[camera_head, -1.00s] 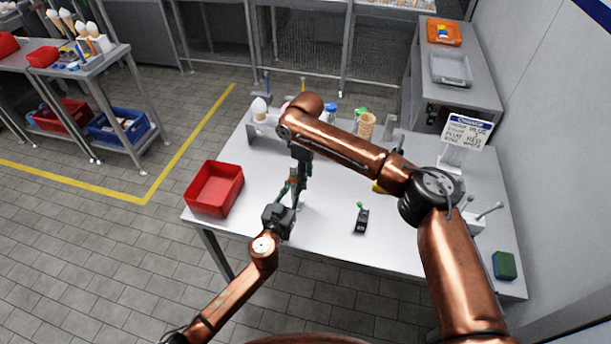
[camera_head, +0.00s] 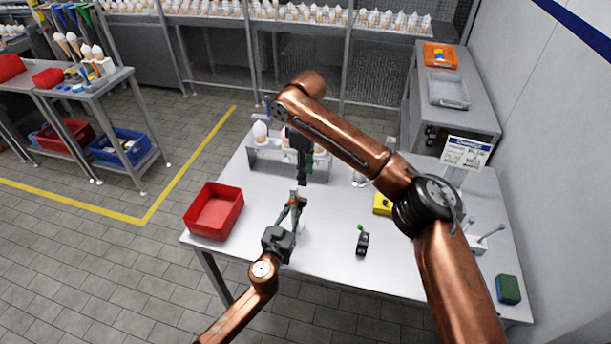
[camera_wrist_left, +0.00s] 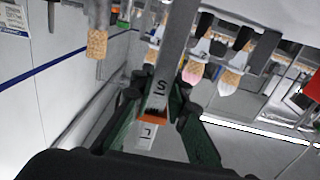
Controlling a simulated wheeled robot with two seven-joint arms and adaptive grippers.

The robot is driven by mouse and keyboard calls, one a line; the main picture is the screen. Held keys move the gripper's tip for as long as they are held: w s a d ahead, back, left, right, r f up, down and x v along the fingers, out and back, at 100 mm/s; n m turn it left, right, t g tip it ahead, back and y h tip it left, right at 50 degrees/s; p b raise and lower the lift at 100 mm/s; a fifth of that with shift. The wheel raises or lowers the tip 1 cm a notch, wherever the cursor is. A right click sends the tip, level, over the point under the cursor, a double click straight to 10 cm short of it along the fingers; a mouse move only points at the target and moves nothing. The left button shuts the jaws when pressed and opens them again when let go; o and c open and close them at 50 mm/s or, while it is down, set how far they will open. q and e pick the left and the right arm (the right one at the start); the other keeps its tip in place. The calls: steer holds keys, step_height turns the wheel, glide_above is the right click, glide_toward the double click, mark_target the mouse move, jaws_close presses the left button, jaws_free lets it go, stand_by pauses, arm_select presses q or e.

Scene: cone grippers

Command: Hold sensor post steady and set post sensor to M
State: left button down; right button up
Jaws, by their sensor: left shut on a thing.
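The sensor post shows in the left wrist view as a grey upright bar (camera_wrist_left: 171,60) with an "S" and an "L" marked on it. An orange piece (camera_wrist_left: 155,117) sits on the post between the two letters; no "M" is visible. My left gripper (camera_head: 296,203) is shut on the post, and its green fingers (camera_wrist_left: 160,103) lie on both sides in the wrist view. My right gripper (camera_head: 302,182) points down just above the left one in the head view. Its fingertips are too small and dark to read. Most of the post is hidden by the grippers in the head view.
A red bin (camera_head: 214,212) stands at the table's left edge. A rack (camera_head: 262,151) with cones is behind the grippers. A black device (camera_head: 362,243) with a green knob, a yellow block (camera_head: 382,204) and a green-blue sponge (camera_head: 508,289) lie to the right.

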arm_select(q)
steer(key=c, duration=1.8)
jaws_free()
steer(key=shift+s, duration=0.1)
